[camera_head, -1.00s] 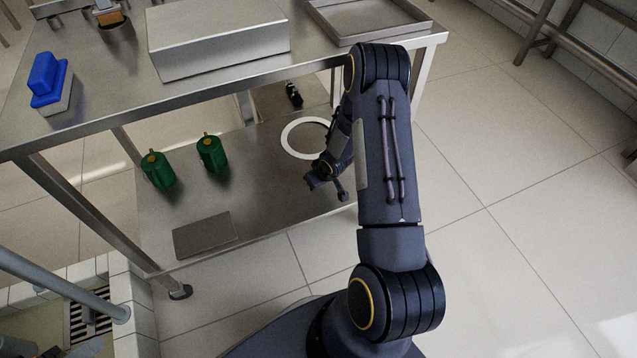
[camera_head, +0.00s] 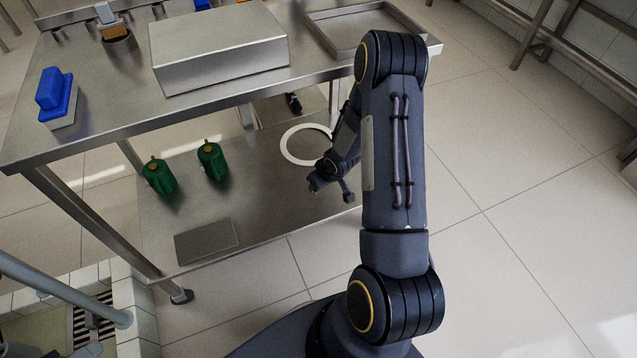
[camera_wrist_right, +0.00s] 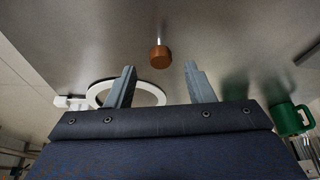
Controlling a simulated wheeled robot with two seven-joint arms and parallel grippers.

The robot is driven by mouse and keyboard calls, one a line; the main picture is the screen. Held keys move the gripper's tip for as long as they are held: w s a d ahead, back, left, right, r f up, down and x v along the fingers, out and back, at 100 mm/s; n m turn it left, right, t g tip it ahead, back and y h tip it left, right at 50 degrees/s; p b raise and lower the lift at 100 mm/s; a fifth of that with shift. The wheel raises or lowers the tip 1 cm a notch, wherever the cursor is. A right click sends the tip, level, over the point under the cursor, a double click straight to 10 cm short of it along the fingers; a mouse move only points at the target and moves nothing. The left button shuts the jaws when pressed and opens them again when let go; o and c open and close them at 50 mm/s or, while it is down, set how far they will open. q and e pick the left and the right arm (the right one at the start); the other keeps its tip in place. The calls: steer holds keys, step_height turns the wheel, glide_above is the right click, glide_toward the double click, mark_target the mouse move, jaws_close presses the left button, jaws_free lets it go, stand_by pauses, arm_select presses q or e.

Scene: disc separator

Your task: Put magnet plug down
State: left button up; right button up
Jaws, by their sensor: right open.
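In the right wrist view, the magnet plug (camera_wrist_right: 160,57) shows as a brown-orange knob with a thin bright metal stem. It is at the grey metal lower shelf (camera_head: 265,200), beyond my fingertips and centred between them. My right gripper (camera_wrist_right: 159,67) is open, with a finger on each side and clear of the knob. In the head view my right gripper (camera_head: 332,187) is low over the right part of the lower shelf. I cannot make out the plug there. My left gripper is not in view.
A white ring (camera_head: 284,147) lies on the lower shelf behind the right gripper. Two green vessels (camera_head: 160,178) and a flat grey plate (camera_head: 206,242) are to the left. The steel tabletop (camera_head: 110,105) overhangs the shelf and carries a large metal box (camera_head: 222,58).

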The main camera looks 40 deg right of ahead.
steer(key=s+a+r+m+p, duration=0.1)
steer(key=s+a+r, duration=0.15)
steer(key=r, duration=0.85)
steer(key=s+a+r+m+p, duration=0.1)
steer(key=s+a+r, duration=0.15)
steer(key=r, duration=0.85)
steer(key=s+a+r+y, duration=0.2)
steer(key=s+a+r, duration=0.3)
steer(key=s, duration=0.3)
steer(key=s+a+r+t+y, duration=0.1)
steer(key=s+a+r, duration=0.5)
steer(key=s, duration=0.3)
steer(key=shift+a+n+y, duration=0.3)
steer(key=shift+a+y, duration=0.1)
steer(key=shift+a, duration=0.1)
steer(key=shift+s+r, duration=0.1)
